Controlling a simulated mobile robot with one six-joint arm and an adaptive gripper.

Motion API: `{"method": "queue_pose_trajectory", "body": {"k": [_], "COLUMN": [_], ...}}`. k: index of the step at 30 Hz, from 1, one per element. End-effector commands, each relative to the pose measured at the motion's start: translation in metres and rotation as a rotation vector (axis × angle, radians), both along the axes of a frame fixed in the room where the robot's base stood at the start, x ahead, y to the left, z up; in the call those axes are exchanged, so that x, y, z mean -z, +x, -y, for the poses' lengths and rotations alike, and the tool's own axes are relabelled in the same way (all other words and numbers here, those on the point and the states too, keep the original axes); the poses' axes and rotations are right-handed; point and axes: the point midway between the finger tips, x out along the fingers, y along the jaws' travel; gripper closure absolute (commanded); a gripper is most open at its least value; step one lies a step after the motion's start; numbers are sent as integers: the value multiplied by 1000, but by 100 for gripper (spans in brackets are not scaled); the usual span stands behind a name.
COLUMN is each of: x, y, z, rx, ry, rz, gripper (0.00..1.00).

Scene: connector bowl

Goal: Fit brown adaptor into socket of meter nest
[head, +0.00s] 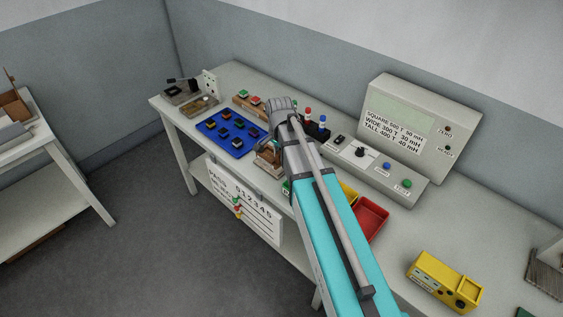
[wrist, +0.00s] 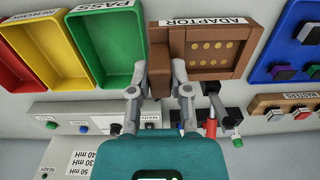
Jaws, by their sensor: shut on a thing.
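My gripper (wrist: 159,78) is shut on a brown block, the brown adaptor (wrist: 159,60), with one finger on each side in the wrist view. The adaptor is beside the left end of a brown stand (wrist: 232,71) labelled ADAPTOR, which has rows of gold dots. I cannot tell whether the adaptor still touches the stand. In the head view my arm hides the gripper, and part of the brown stand (head: 264,161) shows left of it. The grey meter (head: 425,112) stands at the back, with a low panel (head: 400,187) before it. I cannot make out the nest's socket clearly.
A blue tray (head: 213,143) with several dark pieces lies left of my arm. A red bin (head: 371,217) and a yellow bin (wrist: 41,55) lie on the other side, with a green PASS bin (wrist: 108,45). A yellow device (head: 445,281) stands at the front right.

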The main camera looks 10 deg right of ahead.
Motion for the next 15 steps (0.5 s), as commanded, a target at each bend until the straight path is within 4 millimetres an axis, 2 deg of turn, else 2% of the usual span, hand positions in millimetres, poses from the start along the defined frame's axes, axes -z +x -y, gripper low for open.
{"method": "queue_pose_trajectory", "body": {"k": [1, 5, 15], "x": [8, 18, 52], "y": [14, 35, 59], "z": [3, 9, 16], "rx": [1, 1, -1], "ry": [0, 0, 0], "rz": [0, 0, 0], "gripper": [100, 100, 100]}}
